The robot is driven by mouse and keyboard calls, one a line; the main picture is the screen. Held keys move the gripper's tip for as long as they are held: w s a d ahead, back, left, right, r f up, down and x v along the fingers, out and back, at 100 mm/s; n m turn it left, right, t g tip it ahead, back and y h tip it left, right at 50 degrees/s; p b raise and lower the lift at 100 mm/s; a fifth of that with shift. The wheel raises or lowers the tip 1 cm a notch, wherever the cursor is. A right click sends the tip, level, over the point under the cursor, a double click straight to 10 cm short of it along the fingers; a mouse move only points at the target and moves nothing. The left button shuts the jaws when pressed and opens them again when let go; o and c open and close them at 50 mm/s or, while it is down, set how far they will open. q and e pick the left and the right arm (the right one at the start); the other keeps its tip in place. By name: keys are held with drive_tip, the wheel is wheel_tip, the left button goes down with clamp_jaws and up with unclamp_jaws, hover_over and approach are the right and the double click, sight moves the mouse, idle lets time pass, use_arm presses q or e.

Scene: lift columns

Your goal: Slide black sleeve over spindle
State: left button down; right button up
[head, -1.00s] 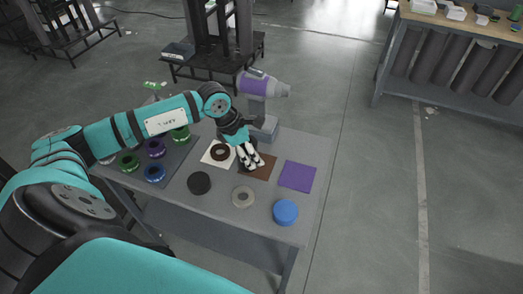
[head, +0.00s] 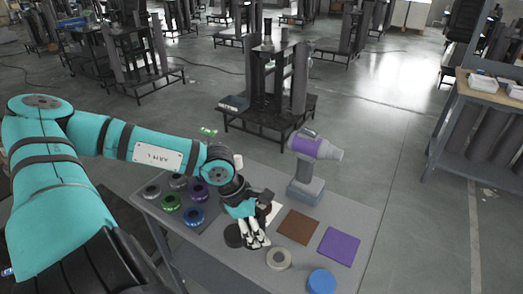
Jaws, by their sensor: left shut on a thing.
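The black sleeve (head: 233,236) shows as a round black piece on the grey table, near its front edge. It is partly hidden behind my left gripper's fingers. My left gripper (head: 256,243) reaches down at its right side, with the pale fingertips shut on it. The black sleeve appears to be at table height. I cannot pick out the spindle with certainty. A dark lift column (head: 268,75) with upright posts stands on the floor behind the table. My right gripper is not in view.
The grey table (head: 345,210) also bears a beige ring (head: 279,259), a blue disc (head: 321,281), a brown mat (head: 298,227), a purple mat (head: 340,246) and a purple-and-grey power tool (head: 306,168). Several coloured rings lie at left. A workbench (head: 475,130) stands at right.

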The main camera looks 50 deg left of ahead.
sight(260, 217)
use_arm(q)
drive_tip(key=shift+r+p, duration=1.25)
drive_tip(key=shift+r, duration=0.95)
